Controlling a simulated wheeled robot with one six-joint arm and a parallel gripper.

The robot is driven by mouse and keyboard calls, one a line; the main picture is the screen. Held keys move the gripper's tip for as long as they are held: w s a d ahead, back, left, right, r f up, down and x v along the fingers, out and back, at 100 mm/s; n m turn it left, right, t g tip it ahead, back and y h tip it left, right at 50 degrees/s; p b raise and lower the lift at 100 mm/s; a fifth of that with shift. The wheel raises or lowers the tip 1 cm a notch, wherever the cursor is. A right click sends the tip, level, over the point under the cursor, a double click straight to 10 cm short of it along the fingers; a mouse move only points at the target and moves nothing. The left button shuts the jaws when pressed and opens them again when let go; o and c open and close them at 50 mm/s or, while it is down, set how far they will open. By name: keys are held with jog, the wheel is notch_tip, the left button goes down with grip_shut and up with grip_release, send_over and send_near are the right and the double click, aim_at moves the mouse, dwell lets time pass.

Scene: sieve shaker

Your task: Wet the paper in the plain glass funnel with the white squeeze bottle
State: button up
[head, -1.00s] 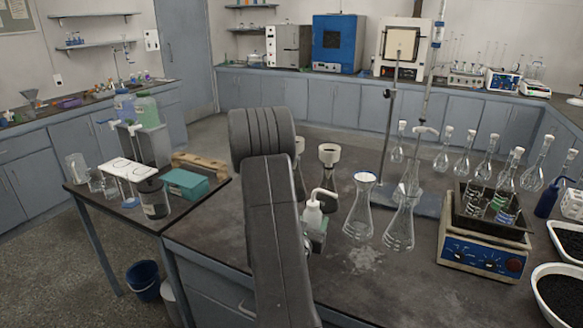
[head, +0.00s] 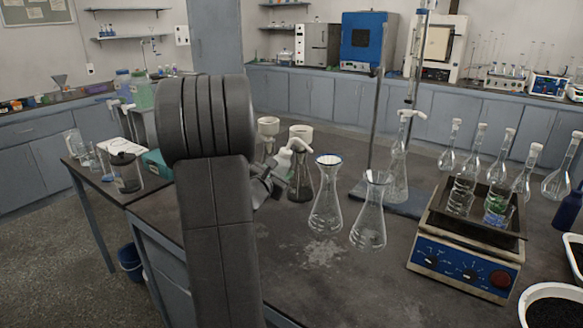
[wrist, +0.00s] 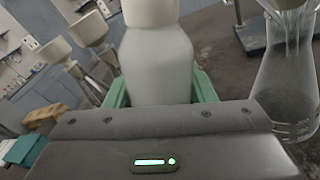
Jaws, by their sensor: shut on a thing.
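My gripper (head: 272,178) is shut on the white squeeze bottle (head: 284,160), left of the conical flasks in the head view. In the wrist view the bottle (wrist: 158,62) stands between the green fingers; its top is cut off. A plain glass funnel (head: 378,178) sits in the mouth of the right front flask (head: 369,222). The bottle is apart from both funnels. The paper in the plain funnel is too small to make out.
Two flasks with white funnels (head: 301,135) stand behind the bottle. A stand with a rod (head: 376,120) and a stoppered flask are behind the front flasks.

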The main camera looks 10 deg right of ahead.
jog(key=d+r+m+y+b, duration=0.1)
jog(key=d+r+b, duration=0.25)
jog(key=r, duration=0.25)
jog(key=shift+d+f+b, duration=0.15)
jog(key=shift+f+b, duration=0.65)
jog(key=shift+f, duration=0.35)
jog(key=shift+d+f+b, duration=0.15)
jog(key=shift+f+b, duration=0.6)
jog(key=shift+f, duration=0.35)
jog(key=shift+o, duration=0.5)
jog(key=shift+s+a+b, duration=0.1)
jog(key=shift+b, duration=0.35)
jog(key=shift+c, duration=1.1)
dwell(0.8)
jog(key=shift+c, duration=0.2)
jog(key=shift+c, duration=0.2)
dwell(0.4)
